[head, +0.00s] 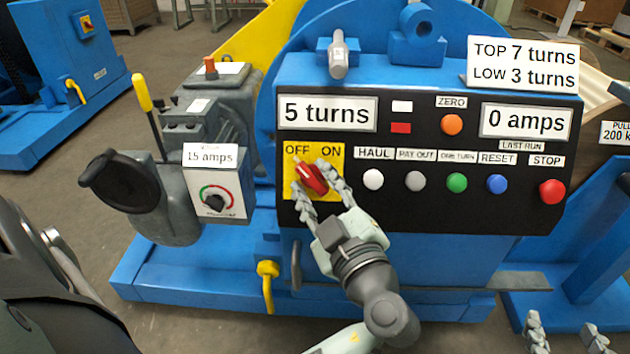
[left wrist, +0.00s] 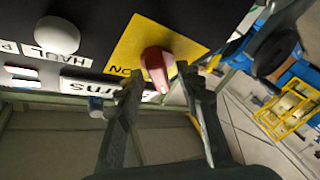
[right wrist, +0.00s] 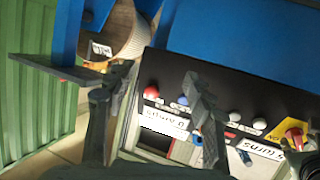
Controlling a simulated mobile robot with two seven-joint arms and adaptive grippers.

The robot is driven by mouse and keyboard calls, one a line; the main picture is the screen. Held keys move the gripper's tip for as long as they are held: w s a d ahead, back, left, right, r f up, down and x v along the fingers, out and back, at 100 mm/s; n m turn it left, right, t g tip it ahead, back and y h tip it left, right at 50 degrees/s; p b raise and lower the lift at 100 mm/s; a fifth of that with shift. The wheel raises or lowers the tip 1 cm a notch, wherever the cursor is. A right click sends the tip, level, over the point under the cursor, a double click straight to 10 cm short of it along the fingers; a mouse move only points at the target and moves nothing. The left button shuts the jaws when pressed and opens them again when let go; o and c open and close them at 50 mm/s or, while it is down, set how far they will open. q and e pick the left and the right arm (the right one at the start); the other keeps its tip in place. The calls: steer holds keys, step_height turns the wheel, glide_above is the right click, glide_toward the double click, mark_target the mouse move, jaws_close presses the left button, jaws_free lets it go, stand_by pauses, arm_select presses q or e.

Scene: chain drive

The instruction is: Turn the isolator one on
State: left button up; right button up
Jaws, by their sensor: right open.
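The isolator is a red knob (head: 312,178) on a yellow plate (head: 330,152) marked OFF and ON, at the panel's left end. Its handle slants up-left toward OFF. The knob (left wrist: 156,68) also shows in the left wrist view, between the fingertips. My left gripper (head: 310,180) has its fingers on both sides of the knob, close against it, partly closed. My right gripper (head: 566,335) is low at the bottom right of the head view, away from the panel; it is open and empty in the right wrist view (right wrist: 148,90).
Haul (head: 373,180), pay out, green, blue and red stop (head: 552,191) buttons line the panel right of the isolator. Displays read 5 turns (head: 326,112) and 0 amps (head: 525,121). A 15 amps dial box (head: 216,195) and dark handwheel (head: 122,181) stand to the left.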

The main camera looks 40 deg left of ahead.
arm_select(q)
jaws_close()
stand_by(0.3)
